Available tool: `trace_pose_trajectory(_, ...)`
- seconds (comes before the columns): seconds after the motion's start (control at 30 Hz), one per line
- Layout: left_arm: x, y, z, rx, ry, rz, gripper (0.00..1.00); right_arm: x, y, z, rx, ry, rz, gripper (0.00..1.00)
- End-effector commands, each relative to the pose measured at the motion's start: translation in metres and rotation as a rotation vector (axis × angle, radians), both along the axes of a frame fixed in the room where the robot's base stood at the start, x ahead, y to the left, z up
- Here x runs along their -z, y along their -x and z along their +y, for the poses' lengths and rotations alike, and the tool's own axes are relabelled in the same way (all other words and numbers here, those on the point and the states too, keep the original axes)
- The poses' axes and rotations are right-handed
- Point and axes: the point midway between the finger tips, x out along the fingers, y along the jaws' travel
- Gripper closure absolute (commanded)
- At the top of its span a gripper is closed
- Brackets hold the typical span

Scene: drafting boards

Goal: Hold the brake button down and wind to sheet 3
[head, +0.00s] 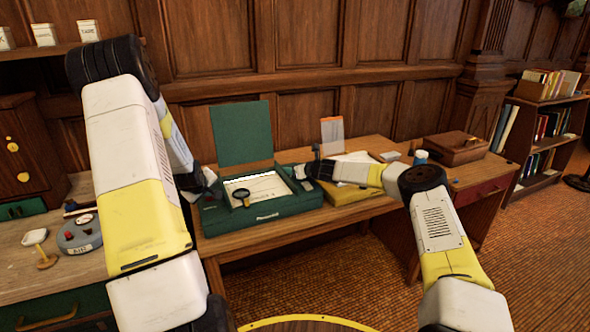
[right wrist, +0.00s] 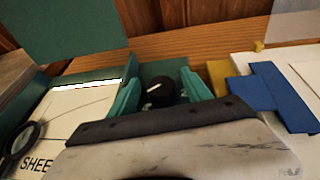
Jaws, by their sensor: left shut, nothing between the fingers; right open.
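A green box (head: 262,210) stands on the desk with a pale sheet (head: 262,187) in its window. In the right wrist view the sheet (right wrist: 75,115) shows the letters "SHEE"; its number is hidden. My left gripper (head: 207,186) is shut and empty, low over the box's left end. The brake button is not visible; I cannot tell whether the fingers touch it. My right gripper (right wrist: 160,84) is open, its teal fingers on either side of a black knob (right wrist: 154,92) with a white mark at the box's right end. I see gaps beside the knob.
A magnifier (head: 241,194) stands over the sheet's left part. A green panel (head: 241,133) rises behind the box. A yellow box (head: 345,193) with papers sits just right, and a blue piece (right wrist: 275,92) lies close to my right gripper. A brown case (head: 455,148) stands farther right.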

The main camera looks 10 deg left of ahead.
Motion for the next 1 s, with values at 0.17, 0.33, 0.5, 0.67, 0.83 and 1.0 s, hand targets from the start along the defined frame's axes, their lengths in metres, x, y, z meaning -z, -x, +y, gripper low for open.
trace_pose_trajectory(0.17, 0.0016, 0.0011, -0.0003, 0.000, 0.001, 0.004, 1.00, 0.0001, 0.0001, -0.0003, 0.000, 0.000, 0.000, 0.44)
trace_pose_trajectory(0.33, 0.0016, 0.0011, -0.0003, 0.000, 0.001, 0.004, 1.00, 0.0001, 0.0001, -0.0005, 0.000, 0.000, 0.000, 0.78)
trace_pose_trajectory(0.5, 0.0016, 0.0011, -0.0003, -0.001, 0.002, 0.004, 1.00, 0.0001, 0.0001, -0.0004, 0.000, 0.000, 0.000, 1.00)
trace_pose_trajectory(0.67, 0.0017, 0.0012, -0.0002, 0.000, 0.001, 0.004, 1.00, 0.0033, 0.0009, 0.0012, -0.021, 0.005, 0.003, 1.00)
trace_pose_trajectory(0.83, 0.0019, 0.0014, -0.0004, 0.001, 0.002, 0.005, 1.00, 0.0080, 0.0018, 0.0029, -0.088, 0.010, 0.006, 1.00)
trace_pose_trajectory(1.0, 0.0019, 0.0014, -0.0006, 0.001, 0.002, 0.005, 1.00, 0.0059, 0.0000, 0.0011, -0.163, 0.003, 0.000, 1.00)
